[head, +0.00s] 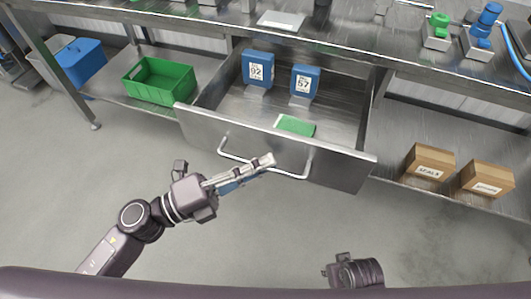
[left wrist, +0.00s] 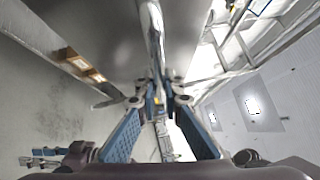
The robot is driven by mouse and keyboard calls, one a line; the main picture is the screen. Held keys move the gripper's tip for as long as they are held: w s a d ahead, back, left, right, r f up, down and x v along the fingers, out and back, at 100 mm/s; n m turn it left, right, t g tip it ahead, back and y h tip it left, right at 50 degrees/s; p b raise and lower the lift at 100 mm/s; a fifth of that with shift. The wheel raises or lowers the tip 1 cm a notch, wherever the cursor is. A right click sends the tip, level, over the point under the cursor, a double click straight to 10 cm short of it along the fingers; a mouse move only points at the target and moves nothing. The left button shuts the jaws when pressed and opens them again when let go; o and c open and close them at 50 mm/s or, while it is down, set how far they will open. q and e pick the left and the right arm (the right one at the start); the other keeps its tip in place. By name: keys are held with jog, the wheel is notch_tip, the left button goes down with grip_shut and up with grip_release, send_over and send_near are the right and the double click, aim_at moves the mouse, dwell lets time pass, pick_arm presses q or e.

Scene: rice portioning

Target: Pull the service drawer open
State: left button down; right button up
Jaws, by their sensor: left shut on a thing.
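The service drawer (head: 262,145) is a metal drawer under the worktop and stands pulled well out, its inside showing. Its bent bar handle (head: 235,157) is on the front panel. My left gripper (head: 266,161) is shut on the handle near its middle. In the left wrist view, the handle bar (left wrist: 153,30) runs up from between the fingertips of my left gripper (left wrist: 157,90). My right gripper (head: 354,272) is at the bottom of the head view, apart from the drawer; its fingers are not clearly visible.
Inside the drawer are two blue labelled blocks, 92 (head: 258,70) and 57 (head: 304,84), and a green pad (head: 296,125). A green crate (head: 160,82) and a blue bin (head: 80,62) sit left. Two cardboard boxes (head: 429,163) (head: 486,179) sit right. Floor before the drawer is clear.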

pick_arm(q)
jog(key=shift+s+a, duration=0.3)
jog(key=shift+s, duration=0.55)
pick_arm(e)
jog(key=shift+s+a+f, duration=0.1)
jog(key=shift+s+f, duration=0.2)
jog(key=shift+s, duration=0.25)
pick_arm(q)
jog(key=c, duration=2)
grip_release()
jog(key=shift+c, duration=0.2)
jog(key=v, duration=1.2)
pick_arm(e)
jog(key=shift+a, duration=0.1)
